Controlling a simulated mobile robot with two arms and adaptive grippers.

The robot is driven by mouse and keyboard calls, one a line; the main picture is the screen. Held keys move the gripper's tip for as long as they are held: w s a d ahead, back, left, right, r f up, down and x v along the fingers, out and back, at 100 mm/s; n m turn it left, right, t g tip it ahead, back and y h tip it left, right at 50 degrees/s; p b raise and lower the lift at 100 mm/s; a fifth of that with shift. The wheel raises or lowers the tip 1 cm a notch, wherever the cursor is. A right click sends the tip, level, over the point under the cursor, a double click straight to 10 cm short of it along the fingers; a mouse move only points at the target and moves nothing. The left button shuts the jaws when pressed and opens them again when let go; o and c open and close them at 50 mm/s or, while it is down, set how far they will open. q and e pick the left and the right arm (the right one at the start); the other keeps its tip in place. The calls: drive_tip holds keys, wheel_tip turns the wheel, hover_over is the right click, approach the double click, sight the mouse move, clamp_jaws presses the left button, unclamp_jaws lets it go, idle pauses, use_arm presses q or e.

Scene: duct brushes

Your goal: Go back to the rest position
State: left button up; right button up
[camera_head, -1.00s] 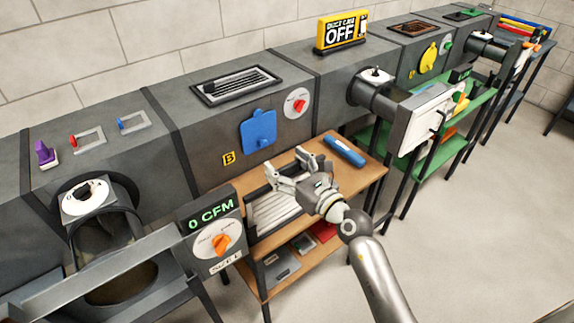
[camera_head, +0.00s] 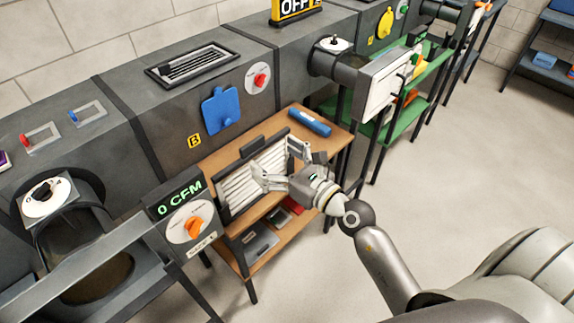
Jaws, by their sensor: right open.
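My right gripper (camera_head: 277,167) is open, in front of the louvred grille panel (camera_head: 246,186) that leans on the wooden shelf cart. I see nothing between its fingers. The fingers overlap the panel's right part in the picture, and I cannot tell whether they touch it. My right arm comes in from the lower right. My left gripper is not in view.
The wooden cart (camera_head: 212,158) holds a blue cylinder (camera_head: 309,123) on top. The grey duct (camera_head: 128,83) with a blue cover (camera_head: 220,110) runs behind it. A 0 CFM meter box (camera_head: 187,219) stands close on the left. Open floor (camera_head: 440,190) lies right.

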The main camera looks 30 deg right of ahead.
drive_tip(key=shift+v, duration=2.05)
drive_tip(key=shift+f, duration=0.1)
drive_tip(key=s+d+f+m+g+h, duration=0.1)
drive_tip(key=s+f+m+g+h, duration=0.1)
drive_tip(key=f+m, duration=0.75)
drive_tip(key=s+d+f+m+g+h, duration=0.1)
drive_tip(key=s+d+f+m+g, duration=0.3)
drive_tip(key=f, duration=1)
drive_tip(key=s+a+f+m+t+h, duration=0.1)
drive_tip(key=f+m+h, duration=0.1)
drive_tip(key=f+m, duration=0.85)
drive_tip(key=s+f+m+g+h, duration=0.1)
drive_tip(key=s+f+m+g, duration=0.45)
drive_tip(key=s+f, duration=0.9)
drive_tip(key=s+a+f+m+g, duration=0.1)
drive_tip(key=s+f+m, duration=0.3)
drive_tip(key=s, duration=0.5)
drive_tip(key=s+f+m+g, duration=0.4)
drive_tip(key=s+f, duration=0.1)
drive_tip(key=s, duration=0.4)
drive_tip(key=shift+a+f, duration=0.35)
